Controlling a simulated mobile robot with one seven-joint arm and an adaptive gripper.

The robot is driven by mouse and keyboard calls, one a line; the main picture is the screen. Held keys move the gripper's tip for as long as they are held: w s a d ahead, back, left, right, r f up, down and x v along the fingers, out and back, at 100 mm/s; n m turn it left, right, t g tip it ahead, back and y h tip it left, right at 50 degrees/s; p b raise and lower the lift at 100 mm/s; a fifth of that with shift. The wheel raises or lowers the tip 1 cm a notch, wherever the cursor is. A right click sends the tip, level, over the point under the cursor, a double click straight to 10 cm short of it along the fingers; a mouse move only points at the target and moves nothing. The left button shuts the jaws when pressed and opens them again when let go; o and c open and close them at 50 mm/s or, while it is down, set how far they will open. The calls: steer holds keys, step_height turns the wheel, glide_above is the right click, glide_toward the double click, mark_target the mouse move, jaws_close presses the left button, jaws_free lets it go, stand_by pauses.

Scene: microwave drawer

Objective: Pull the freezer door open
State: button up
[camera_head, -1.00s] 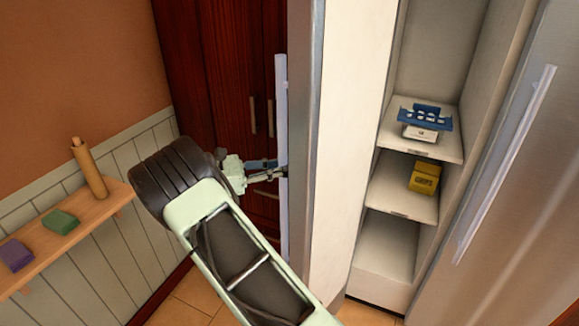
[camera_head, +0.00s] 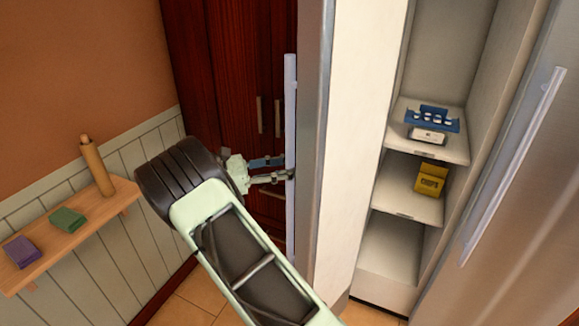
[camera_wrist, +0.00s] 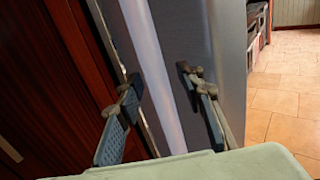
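The freezer door (camera_head: 345,150) stands swung open, its pale inner side facing right and its grey outer face to the left. Its long vertical handle (camera_head: 291,110) runs down the outer face and shows in the wrist view (camera_wrist: 160,70). My gripper (camera_head: 284,168) is at the handle's middle. In the wrist view, its two fingers (camera_wrist: 162,105) are spread apart on either side of the handle, with gaps visible. The handle partly hides the fingertips in the head view.
The open compartment (camera_head: 400,205) holds a blue item (camera_head: 432,119) and a yellow box (camera_head: 431,179). A closed grey door (camera_head: 520,200) is at right. Dark red cabinets (camera_head: 225,70) stand behind my gripper. A wooden wall shelf (camera_head: 75,232) is at left.

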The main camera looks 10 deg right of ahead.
steer(key=a, duration=1.2)
steer(key=shift+d, duration=0.1)
